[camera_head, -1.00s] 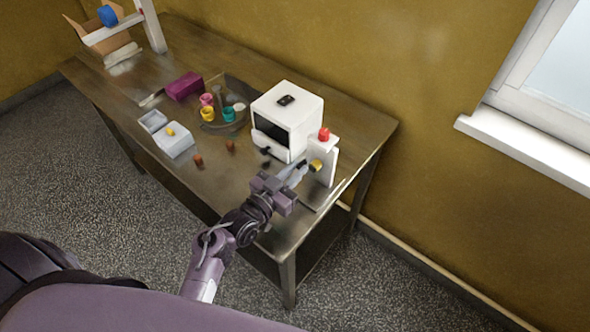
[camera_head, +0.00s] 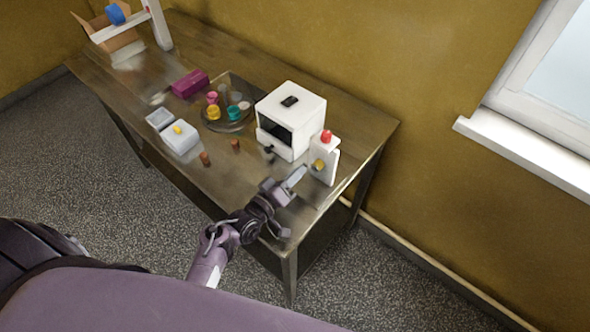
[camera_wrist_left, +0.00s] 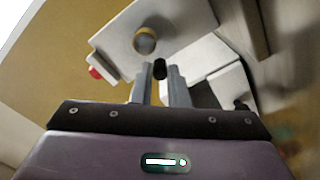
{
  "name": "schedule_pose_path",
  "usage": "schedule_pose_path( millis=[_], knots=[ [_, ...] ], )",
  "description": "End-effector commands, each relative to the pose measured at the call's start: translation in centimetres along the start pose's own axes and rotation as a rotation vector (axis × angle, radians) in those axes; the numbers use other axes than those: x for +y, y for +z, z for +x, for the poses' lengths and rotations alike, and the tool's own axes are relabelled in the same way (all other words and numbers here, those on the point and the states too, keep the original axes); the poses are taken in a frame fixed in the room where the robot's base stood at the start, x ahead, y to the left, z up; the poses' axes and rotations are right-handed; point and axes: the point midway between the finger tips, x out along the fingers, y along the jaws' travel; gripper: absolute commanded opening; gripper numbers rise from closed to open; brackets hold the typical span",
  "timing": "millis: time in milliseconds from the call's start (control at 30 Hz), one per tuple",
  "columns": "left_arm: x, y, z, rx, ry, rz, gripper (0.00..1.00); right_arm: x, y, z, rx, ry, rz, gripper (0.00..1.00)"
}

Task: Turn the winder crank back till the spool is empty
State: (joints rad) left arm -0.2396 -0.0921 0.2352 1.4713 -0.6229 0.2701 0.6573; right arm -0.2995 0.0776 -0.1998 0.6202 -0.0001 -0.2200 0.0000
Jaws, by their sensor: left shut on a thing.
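A white upright stand (camera_head: 331,169) with a red knob (camera_head: 326,136) on top and a round gold part (camera_head: 319,165) on its face stands at the table's right end. I take it for the winder; whether the gold part is the spool is unclear. My left gripper (camera_head: 301,171) is low in front of the stand. In the left wrist view the fingers (camera_wrist_left: 160,78) are shut on a small dark handle (camera_wrist_left: 160,67), likely the crank's grip. The gold part (camera_wrist_left: 145,40) is just beyond it on the white plate. The crank's arm is not clear. My right gripper is not in view.
A white box machine (camera_head: 291,104) with a dark opening stands left of the stand. Coloured cups (camera_head: 213,112), a purple box (camera_head: 189,84) and a white container (camera_head: 181,139) lie further left. The table's front right corner (camera_head: 288,245) is bare.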

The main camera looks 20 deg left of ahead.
Motion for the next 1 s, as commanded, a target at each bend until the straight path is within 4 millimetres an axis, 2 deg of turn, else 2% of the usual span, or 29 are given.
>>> schedule_pose_path(
  millis=[600, 1000],
  knots=[
    [-0.7, 1.2, 0.1, 0.003, 0.002, -0.588, 0.0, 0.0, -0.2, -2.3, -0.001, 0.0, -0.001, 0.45],
    [-0.8, 2.2, 0.1, 0.001, 0.002, -0.924, 0.0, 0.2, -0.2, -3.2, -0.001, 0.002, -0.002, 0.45]
  ],
)
